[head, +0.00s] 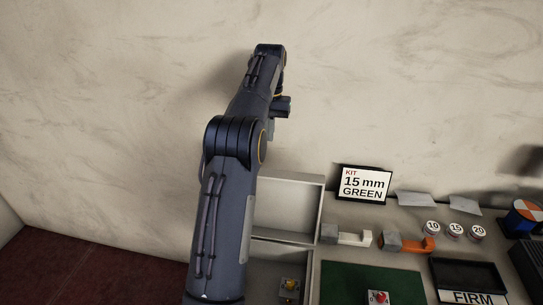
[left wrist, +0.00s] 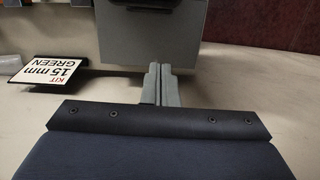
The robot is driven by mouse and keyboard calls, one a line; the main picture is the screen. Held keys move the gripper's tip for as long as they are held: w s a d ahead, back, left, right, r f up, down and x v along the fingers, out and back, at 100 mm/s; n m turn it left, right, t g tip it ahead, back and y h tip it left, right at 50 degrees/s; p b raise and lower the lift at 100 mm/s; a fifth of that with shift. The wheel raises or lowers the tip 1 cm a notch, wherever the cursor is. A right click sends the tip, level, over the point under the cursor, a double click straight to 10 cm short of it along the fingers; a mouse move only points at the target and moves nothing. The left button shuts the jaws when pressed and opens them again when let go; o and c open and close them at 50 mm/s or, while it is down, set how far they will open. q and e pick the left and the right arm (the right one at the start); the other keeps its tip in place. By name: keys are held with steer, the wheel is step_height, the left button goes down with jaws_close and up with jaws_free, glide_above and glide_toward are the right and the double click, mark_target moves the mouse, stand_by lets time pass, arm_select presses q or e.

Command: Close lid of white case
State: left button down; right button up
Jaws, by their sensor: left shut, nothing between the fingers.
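The white case (head: 311,268) stands at the lower middle of the head view, partly hidden behind my left arm. Its lid (head: 290,207) is open and stands up at the back; items lie in the case body. My left gripper (head: 281,106) is beyond the lid in the head view, with its fingers hard to make out. In the left wrist view my left gripper (left wrist: 159,78) is shut and empty. Its fingertips are close to a grey panel, seemingly the lid's outer face (left wrist: 151,38); I cannot tell whether they touch.
A "KIT 15 mm GREEN" card (head: 363,186) stands right of the lid. A plain wall rises behind.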

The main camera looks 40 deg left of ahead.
arm_select(q)
steer(key=s+d+f, duration=0.2)
steer(key=s+f, duration=0.2)
steer(key=f, duration=0.3)
steer(key=shift+s+d+f+p, duration=0.15)
steer(key=shift+d+f+p, duration=0.05)
steer(key=shift+f+p, duration=0.1)
